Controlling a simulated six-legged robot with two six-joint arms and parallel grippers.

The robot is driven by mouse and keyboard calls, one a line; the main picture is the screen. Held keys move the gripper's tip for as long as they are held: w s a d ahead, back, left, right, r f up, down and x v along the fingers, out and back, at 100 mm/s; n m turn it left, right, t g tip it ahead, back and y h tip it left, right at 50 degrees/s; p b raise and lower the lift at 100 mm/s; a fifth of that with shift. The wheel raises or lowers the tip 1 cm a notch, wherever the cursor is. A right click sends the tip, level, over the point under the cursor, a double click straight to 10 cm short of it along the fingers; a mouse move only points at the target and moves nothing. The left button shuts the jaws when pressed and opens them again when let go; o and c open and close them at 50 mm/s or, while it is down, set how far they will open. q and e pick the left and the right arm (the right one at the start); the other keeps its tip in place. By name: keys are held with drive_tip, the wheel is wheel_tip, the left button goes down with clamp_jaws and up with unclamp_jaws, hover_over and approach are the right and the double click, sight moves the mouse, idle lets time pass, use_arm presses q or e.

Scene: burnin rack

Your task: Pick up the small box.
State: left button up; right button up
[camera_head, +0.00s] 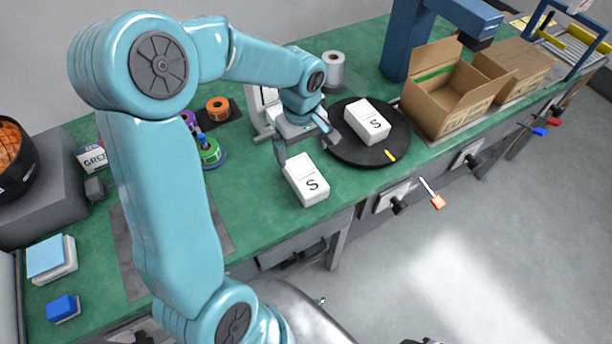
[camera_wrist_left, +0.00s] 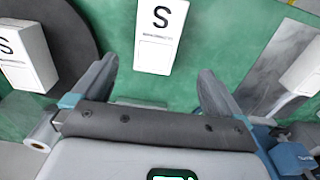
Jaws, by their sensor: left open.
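A small white box (camera_head: 306,180) marked S lies on the green bench near its front edge. A second white box (camera_head: 368,122) marked S lies on the black round turntable (camera_head: 398,138). My left gripper (camera_head: 308,142) is open and empty, above and behind the nearer box in the head view. In the left wrist view a white S box (camera_wrist_left: 160,36) lies ahead, between the lines of the two open fingers (camera_wrist_left: 166,88) and apart from them. The other S box (camera_wrist_left: 26,56) is at the left of that view, on the dark disc (camera_wrist_left: 72,40). My right gripper is not in view.
An open cardboard box (camera_head: 440,100) stands right of the turntable, below a blue post (camera_head: 402,40). Tape rolls (camera_head: 208,150) stand left of the gripper. A light-blue-topped block (camera_head: 50,260) and a blue block (camera_head: 62,308) lie at the bench's left. Green bench around the nearer box is bare.

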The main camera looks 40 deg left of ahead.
use_arm(q)
hover_over(305, 174)
wheel_tip(305, 174, down, 5)
drive_tip(key=shift+a+f, duration=0.1)
drive_tip(key=shift+f, duration=0.05)
drive_tip(key=shift+s+a+f, duration=0.1)
drive_tip(key=shift+s+f, duration=0.2)
drive_tip(key=shift+f, duration=0.15)
drive_tip(key=f, duration=0.3)
drive_tip(key=f+p, duration=0.1)
drive_tip(key=f, duration=0.1)
drive_tip(key=shift+w+d, duration=0.2)
drive_tip(key=shift+d, duration=0.05)
drive_tip(key=c, duration=1.1)
drive_tip(key=shift+w+r, duration=0.1)
drive_tip(key=shift+r, duration=0.05)
